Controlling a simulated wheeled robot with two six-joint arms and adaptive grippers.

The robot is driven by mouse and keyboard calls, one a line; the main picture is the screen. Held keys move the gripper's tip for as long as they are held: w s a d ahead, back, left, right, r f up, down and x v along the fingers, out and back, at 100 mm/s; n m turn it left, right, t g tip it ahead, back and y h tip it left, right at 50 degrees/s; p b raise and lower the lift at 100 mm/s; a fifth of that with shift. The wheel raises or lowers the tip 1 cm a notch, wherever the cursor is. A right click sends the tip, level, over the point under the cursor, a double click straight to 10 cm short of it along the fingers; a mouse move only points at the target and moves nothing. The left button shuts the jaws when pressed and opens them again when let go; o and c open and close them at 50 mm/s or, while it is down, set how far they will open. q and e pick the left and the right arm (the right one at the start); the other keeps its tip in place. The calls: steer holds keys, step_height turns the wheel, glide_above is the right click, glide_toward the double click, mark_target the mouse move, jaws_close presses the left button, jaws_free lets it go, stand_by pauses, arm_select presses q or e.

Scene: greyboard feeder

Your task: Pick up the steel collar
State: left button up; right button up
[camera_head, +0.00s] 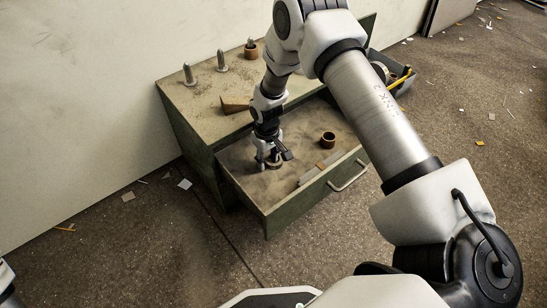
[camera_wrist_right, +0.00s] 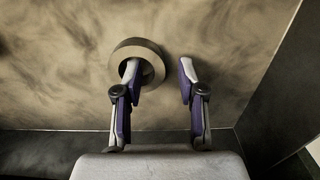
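The steel collar (camera_wrist_right: 137,45), a dark grey-brown ring, lies flat on the dusty floor of the open drawer (camera_head: 245,205). In the head view the collar (camera_head: 274,166) is small and partly hidden under my right gripper (camera_head: 270,161), which points down into the drawer. In the right wrist view my right gripper (camera_wrist_right: 159,69) is open. Its left finger overlaps the collar's hole, and its right finger is outside the ring with a gap to the wall. I cannot tell how deep the fingertips reach. My left gripper is not in view.
A copper-brown ring (camera_head: 328,140) stands in the drawer to the right, near a flat grey bar (camera_head: 310,175). The cabinet top (camera_head: 205,100) holds metal pegs (camera_head: 222,62), another brown ring (camera_head: 251,52) and a brown wedge (camera_head: 234,104). A grey bin (camera_head: 403,84) is at right.

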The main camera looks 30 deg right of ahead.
steer(key=shift+f, duration=0.5)
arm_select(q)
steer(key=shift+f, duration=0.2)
arm_select(e)
steer(key=shift+r, duration=0.15)
steer(key=shift+c, duration=0.3)
jaws_close()
